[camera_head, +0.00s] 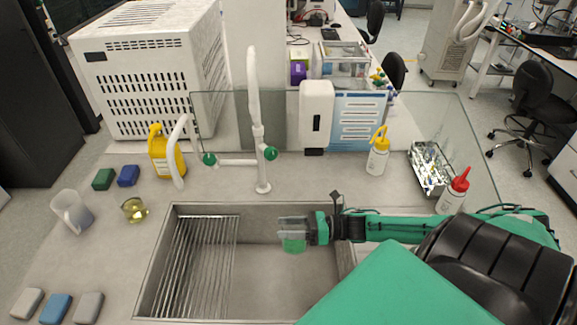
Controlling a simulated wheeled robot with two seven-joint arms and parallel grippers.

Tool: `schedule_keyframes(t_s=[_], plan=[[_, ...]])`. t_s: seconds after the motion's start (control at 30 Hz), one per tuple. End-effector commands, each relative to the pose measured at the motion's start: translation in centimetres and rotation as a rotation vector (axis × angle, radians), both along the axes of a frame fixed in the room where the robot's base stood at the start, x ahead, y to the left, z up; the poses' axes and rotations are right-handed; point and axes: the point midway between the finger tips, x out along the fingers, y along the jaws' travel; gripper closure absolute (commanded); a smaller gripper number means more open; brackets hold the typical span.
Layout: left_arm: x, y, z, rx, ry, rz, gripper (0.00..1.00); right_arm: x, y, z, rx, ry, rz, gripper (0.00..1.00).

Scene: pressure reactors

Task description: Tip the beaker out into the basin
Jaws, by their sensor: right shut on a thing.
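My right gripper (309,229) reaches in from the right over the basin. It is shut on a small clear beaker (292,224) with green liquid low in it. The beaker looks about upright and is above the middle of the basin. The gripper's fingers are small and partly merge with the beaker. The steel basin (164,262) is set into the counter, with a ribbed rack on its left side. My arm covers part of the basin's right side. My left gripper is not in view.
A white tap (258,150) stands behind the basin. A small vessel with yellow liquid (134,211) and a clear jug (72,212) stand to the left. A yellow-capped bottle (378,155), a metal tray (431,168) and a red-capped bottle (453,194) stand at the right, near my arm.

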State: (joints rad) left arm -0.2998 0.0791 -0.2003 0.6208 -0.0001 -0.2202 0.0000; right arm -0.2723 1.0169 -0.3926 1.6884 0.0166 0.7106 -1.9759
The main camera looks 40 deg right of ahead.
Motion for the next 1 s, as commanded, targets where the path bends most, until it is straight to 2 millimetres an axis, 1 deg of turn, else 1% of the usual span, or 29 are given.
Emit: schedule_keyframes(t_s=[0.03, 0.07, 0.17, 0.5, 0.57, 0.7, 0.73, 0.77, 0.8, 1.0], plan=[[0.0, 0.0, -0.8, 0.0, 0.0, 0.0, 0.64, 0.0, 0.0, -0.9, 0.008, 0.011, 0.0, 0.66], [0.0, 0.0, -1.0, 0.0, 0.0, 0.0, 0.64, 0.0, 0.0, -1.2, 0.014, 0.018, 0.0, 0.66], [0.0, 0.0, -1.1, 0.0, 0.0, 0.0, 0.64, -0.4, 0.3, -1.6, 0.069, 0.084, 0.002, 0.66], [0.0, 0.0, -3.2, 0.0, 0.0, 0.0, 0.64, -1.8, 1.5, -4.2, 0.286, 0.335, 0.002, 0.66], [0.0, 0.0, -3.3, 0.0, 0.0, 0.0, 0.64, -2.0, 1.7, -3.7, 0.356, 0.418, 0.004, 0.66], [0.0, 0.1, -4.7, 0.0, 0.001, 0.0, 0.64, -2.6, 2.3, -3.7, 0.522, 0.61, 0.004, 0.66], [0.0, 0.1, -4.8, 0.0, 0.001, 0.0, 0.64, -2.7, 2.3, -3.6, 0.553, 0.647, 0.003, 0.66], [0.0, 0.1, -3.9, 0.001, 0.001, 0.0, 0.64, -2.7, 2.3, -2.9, 0.576, 0.669, 0.001, 0.66], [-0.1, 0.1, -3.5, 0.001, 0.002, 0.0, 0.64, -2.7, 2.3, -2.7, 0.605, 0.701, 0.0, 0.66], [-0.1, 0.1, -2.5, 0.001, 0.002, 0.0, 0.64, -2.7, 2.4, -2.2, 0.75, 0.87, 0.001, 0.66]])
